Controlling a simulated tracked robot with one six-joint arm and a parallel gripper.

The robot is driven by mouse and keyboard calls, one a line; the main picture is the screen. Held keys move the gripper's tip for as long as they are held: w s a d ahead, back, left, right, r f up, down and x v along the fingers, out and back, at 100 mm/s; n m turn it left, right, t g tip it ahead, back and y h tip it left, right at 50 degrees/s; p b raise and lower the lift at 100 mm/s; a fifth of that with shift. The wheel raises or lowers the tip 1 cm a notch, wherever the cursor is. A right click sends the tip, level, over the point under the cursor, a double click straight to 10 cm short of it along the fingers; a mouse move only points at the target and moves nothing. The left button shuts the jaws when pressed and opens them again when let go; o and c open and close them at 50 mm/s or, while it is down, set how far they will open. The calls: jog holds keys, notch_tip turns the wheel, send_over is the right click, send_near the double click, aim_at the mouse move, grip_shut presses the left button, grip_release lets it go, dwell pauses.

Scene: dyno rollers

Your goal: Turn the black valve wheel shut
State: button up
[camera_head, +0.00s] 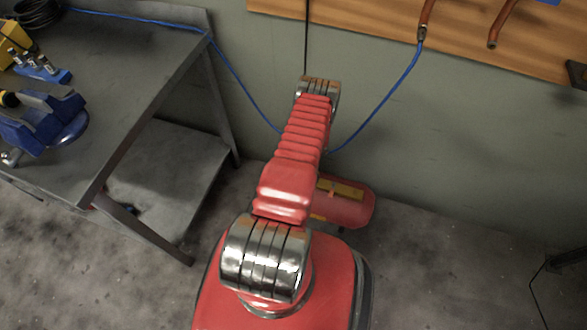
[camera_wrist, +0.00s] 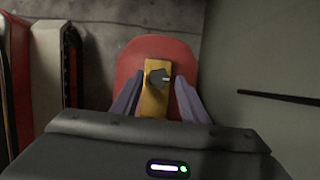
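The black valve wheel (camera_wrist: 158,77) is a small dark knob with a pale mark at its right side. It sits on a yellow plate (camera_wrist: 153,101) on top of a red tank (camera_wrist: 144,49). My gripper (camera_wrist: 159,80) is open, with one purple-grey finger on each side of the wheel in the wrist view. Gaps show between the fingers and the wheel, and I cannot tell how far beyond the fingertips it is. In the head view the red tank (camera_head: 350,209) lies on the floor by the wall, partly behind my arm, which hides my gripper. The wheel is not clear there.
A metal workbench (camera_head: 125,75) with a blue vise (camera_head: 45,125) stands at the left. A blue hose (camera_head: 385,101) hangs along the wall from a wooden board (camera_head: 545,48) and passes behind my arm.

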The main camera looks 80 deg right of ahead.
jog(key=shift+o, duration=0.6)
jog(key=shift+r, duration=0.1)
jog(key=shift+s+r, duration=0.1)
jog(key=shift+r, duration=0.15)
jog(key=v, duration=1.3)
jog(key=shift+a, duration=0.1)
